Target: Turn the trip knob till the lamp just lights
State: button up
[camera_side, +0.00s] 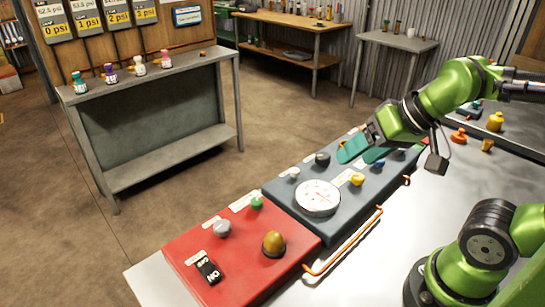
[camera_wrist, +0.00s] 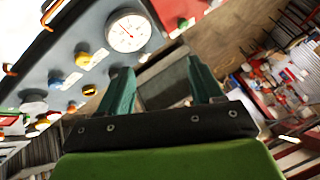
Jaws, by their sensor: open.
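On the red panel (camera_side: 225,262) in the side view are a grey knob (camera_side: 222,228), a small green knob (camera_side: 257,202) and an amber dome lamp (camera_side: 274,244) that looks dull. The labels are too small to read, so I cannot tell which knob is the trip knob. My gripper (camera_side: 352,149), with teal fingers, is above the far part of the blue-grey panel, away from the red panel. In the wrist view my gripper (camera_wrist: 163,82) is open with nothing between its fingers.
The blue-grey panel carries a white dial gauge (camera_side: 318,198), a yellow knob (camera_side: 357,179), a black knob (camera_side: 322,159) and a pale knob (camera_side: 294,173). A black switch (camera_side: 208,269) sits on the red panel. An orange pipe (camera_side: 345,245) runs along the near edge.

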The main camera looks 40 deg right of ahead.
jog(key=w+a+f+n+g, duration=0.1)
jog(key=w+a+n+g, duration=0.35)
jog(key=w+a, duration=0.4)
jog(key=n+g+h, duration=0.2)
jog(key=n, duration=0.8)
send_over(221, 224)
jog(key=shift+m, duration=0.25)
notch_tip(221, 224, down, 16)
jog(key=shift+f, duration=0.25)
